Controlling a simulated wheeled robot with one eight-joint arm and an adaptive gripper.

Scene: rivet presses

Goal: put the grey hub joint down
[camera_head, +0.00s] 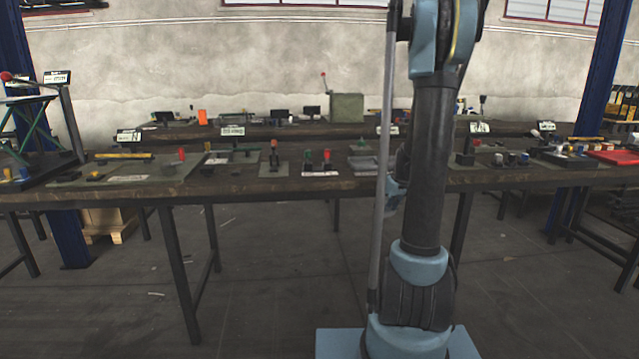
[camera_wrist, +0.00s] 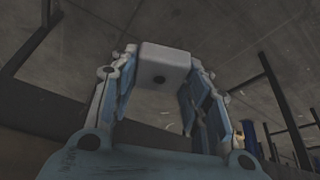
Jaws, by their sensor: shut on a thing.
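The grey hub joint (camera_wrist: 165,66) shows in the wrist view as a pale block with rounded edges and a dark round hole in the face toward me. My gripper (camera_wrist: 160,75) is shut on it, with one finger on each side near its ends. Bare floor shows behind the block, and it touches no surface that I can see. In the head view my arm stands in front of the benches at right of centre.
A long dark workbench (camera_head: 230,186) crosses the head view, holding small parts, fixtures and label signs. A second bench (camera_head: 270,131) stands behind it. A red tray (camera_head: 615,156) lies at the right. Blue posts (camera_head: 66,225) stand at both sides. The floor (camera_head: 270,290) in front is open.

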